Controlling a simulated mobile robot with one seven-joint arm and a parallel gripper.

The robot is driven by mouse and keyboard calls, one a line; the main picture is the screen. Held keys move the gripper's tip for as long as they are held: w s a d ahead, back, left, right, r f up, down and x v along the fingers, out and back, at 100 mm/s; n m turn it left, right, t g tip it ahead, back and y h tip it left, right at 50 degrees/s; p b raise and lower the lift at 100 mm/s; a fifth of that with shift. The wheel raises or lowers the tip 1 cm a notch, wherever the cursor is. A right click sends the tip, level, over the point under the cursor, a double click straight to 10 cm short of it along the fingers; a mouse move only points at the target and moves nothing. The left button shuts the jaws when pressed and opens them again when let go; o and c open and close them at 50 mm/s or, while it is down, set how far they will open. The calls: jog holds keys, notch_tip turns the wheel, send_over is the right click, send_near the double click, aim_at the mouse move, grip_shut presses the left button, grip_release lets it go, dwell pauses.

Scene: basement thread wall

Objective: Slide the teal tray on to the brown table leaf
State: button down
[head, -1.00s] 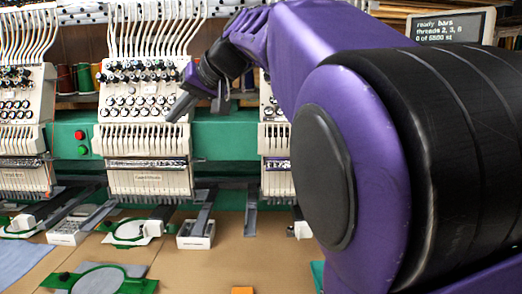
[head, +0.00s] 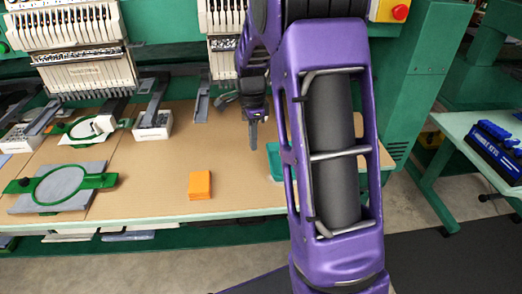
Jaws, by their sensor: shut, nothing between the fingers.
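The teal tray (head: 274,160) lies on the brown table leaf (head: 228,150) in the head view, mostly hidden behind my purple arm. Only its left part shows. My gripper (head: 254,140) points down just left of the tray, with its fingers shut and empty. I cannot tell whether the fingertips touch the tray or the table.
An orange stack (head: 200,185) sits near the table's front edge. A green hoop (head: 60,187) on grey cloth lies at left. White boxes (head: 152,125) and sewing heads (head: 85,70) stand behind. A side table (head: 465,130) with blue racks is at right.

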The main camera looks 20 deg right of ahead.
aim_at(266, 169)
notch_tip(266, 169, down, 10)
jog(key=shift+d+r+b, duration=0.1)
jog(key=shift+b, duration=0.45)
jog(key=d, duration=0.2)
jog(key=shift+d+r, duration=0.2)
jog(key=shift+d, duration=0.1)
jog(key=shift+s+d, duration=0.1)
jog(key=shift+d, duration=0.5)
jog(key=d, duration=1.1)
jog(key=shift+s+p, duration=0.35)
jog(key=shift+p, duration=0.05)
jog(key=shift+a, duration=0.1)
